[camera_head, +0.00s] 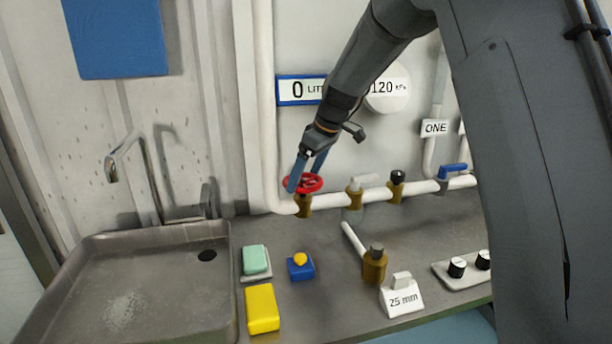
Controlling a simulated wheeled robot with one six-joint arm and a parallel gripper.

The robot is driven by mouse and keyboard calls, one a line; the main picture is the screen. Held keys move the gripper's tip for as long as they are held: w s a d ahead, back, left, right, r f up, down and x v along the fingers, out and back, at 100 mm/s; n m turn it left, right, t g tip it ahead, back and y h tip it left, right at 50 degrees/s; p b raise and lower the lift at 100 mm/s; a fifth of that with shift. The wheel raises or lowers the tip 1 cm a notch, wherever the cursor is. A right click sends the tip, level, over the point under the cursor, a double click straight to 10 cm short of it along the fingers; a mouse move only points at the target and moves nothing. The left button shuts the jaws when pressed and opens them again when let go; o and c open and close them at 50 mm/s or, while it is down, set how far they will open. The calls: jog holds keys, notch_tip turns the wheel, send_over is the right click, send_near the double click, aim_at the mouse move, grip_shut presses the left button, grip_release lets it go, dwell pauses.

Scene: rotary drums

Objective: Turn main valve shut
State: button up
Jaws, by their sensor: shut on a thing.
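A red round handwheel (311,184) sits on a brass valve body (303,206) at the left end of the white pipe, which I take for the main valve. My gripper (304,180) reaches down from above with its blue fingers at the wheel. It is shut on the red handwheel. The fingers cover part of the rim. Which way the valve stands, open or closed, cannot be told from the wheel. A sign (297,90) behind reads "0" and a partly hidden word; a round gauge (388,94) reads "120 kPa".
Along the white pipe (375,196) stand a white-lever valve (362,184), a black-knobbed valve (397,178) and a blue-lever valve (452,171). A sink (150,236) is at left.

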jog(key=o, duration=0.8)
jog(key=shift+o, duration=0.2)
jog(key=shift+r, duration=0.1)
jog(key=shift+b+v, duration=1.15)
jog(key=shift+v, duration=2.7)
jog(key=shift+s, duration=0.1)
